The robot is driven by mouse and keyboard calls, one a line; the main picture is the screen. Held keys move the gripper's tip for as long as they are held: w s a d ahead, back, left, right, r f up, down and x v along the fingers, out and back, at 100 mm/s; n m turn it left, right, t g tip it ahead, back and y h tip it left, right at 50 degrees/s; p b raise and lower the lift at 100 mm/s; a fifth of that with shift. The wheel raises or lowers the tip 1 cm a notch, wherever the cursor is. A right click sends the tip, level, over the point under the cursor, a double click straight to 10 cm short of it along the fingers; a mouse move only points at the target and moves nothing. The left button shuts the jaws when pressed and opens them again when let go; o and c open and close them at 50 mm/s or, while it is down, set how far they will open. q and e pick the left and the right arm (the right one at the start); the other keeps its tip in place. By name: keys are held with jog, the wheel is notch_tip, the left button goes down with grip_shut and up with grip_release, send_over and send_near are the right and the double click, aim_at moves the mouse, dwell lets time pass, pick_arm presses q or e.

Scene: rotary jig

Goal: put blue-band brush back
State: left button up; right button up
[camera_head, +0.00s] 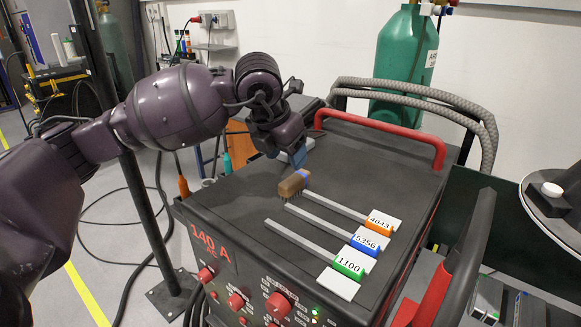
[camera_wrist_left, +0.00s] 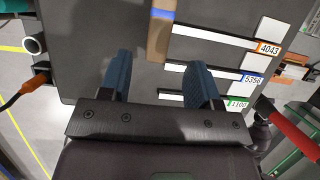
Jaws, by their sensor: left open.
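The blue-band brush (camera_head: 292,184) is a brown wooden block with dark bristles below and a blue band at one end. It lies on the dark top of the red-trimmed machine (camera_head: 235,200), near the far ends of the pale strips. In the left wrist view the brush (camera_wrist_left: 158,38) shows beyond my fingers, with its blue band toward the top. My left gripper (camera_head: 299,155) is just behind and above the brush in the head view. In the left wrist view its blue fingers (camera_wrist_left: 160,80) are spread, with nothing held between them. My right gripper is out of view.
Pale strips end in tags: orange 4043 (camera_head: 380,221), blue 5356 (camera_head: 365,244) and green 1100 (camera_head: 349,266). A red handle bar (camera_head: 385,134) and grey hoses edge the machine's back. A green cylinder (camera_head: 402,65) stands behind. The machine's left top is bare.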

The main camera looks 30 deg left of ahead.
pick_arm(q)
jog(key=v, duration=0.4)
jog(key=shift+s+r, duration=0.1)
jog(key=shift+r, duration=0.2)
dwell(0.4)
